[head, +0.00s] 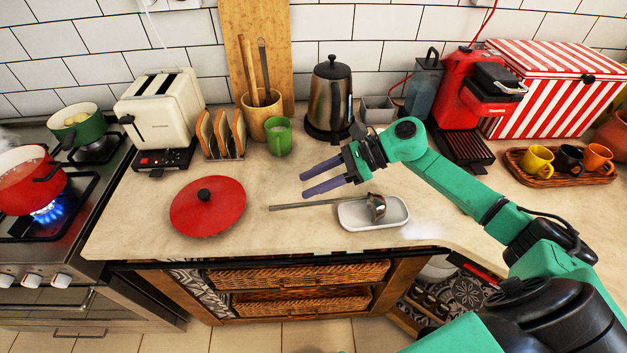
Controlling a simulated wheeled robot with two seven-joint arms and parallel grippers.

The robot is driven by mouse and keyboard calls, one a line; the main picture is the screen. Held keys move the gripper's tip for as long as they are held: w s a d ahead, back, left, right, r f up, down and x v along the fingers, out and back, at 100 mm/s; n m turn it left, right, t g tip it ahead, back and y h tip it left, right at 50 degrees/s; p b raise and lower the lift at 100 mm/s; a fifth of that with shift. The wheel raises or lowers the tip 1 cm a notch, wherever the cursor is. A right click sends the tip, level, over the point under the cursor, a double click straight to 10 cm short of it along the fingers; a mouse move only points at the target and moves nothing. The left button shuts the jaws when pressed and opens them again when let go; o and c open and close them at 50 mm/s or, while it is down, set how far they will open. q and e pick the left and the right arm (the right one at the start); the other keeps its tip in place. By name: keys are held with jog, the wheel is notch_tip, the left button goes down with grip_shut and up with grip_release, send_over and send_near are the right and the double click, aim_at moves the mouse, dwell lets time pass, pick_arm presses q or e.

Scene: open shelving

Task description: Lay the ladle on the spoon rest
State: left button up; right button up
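The ladle (330,202) lies with its metal bowl over the white spoon rest (356,220) on the counter. Its long handle reaches out to the left, past the rest's edge and over the counter. My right gripper (305,182) is above and behind the handle, with its two purple fingers apart and pointing left. Nothing shows between the fingers, and the gripper looks clear of the ladle. My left gripper is not in the head view.
A red lid (208,212) lies left of the ladle. A green mug (279,137), a utensil pot (258,120) and a kettle (330,95) stand behind. A lit stove burner (47,212) with a red pot (28,180) is at far left. A cup tray (560,174) is at right.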

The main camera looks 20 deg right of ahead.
jog(key=shift+d, duration=0.35)
jog(key=b+v, duration=0.5)
jog(key=v, duration=0.9)
jog(key=shift+r, duration=0.15)
jog(key=shift+s+a, duration=0.1)
jog(key=shift+a, duration=0.05)
